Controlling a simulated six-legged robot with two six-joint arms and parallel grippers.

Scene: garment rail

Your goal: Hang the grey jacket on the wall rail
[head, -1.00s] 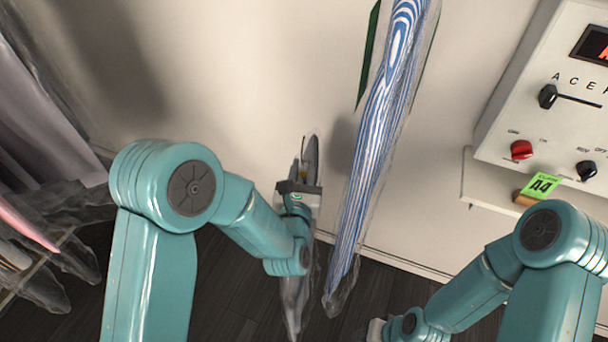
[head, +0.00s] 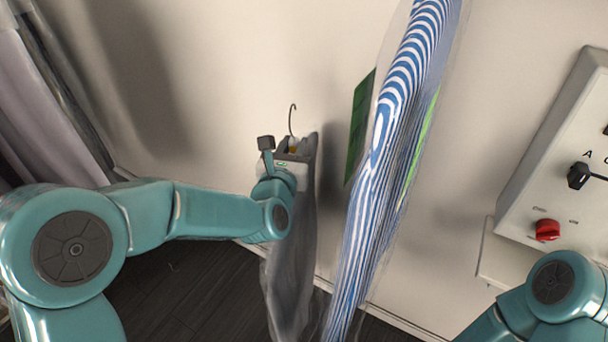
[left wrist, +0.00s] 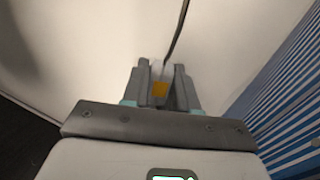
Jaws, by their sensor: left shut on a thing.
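The grey jacket (head: 290,270) hangs from a hook (head: 293,118) in a clear cover, below my left gripper (head: 291,147). My left gripper is shut at the neck of its hanger, and the thin hook stands up above the fingers. In the left wrist view the fingers (left wrist: 160,85) close around the hanger neck, with an orange piece (left wrist: 160,90) between them and the dark hook wire rising past them. The hook's tip is free in the head view. The wall rail is not in view. My right arm shows at lower right, but its gripper is out of view.
A control box (head: 560,170) is at right. Covered garments (head: 40,110) hang at far left.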

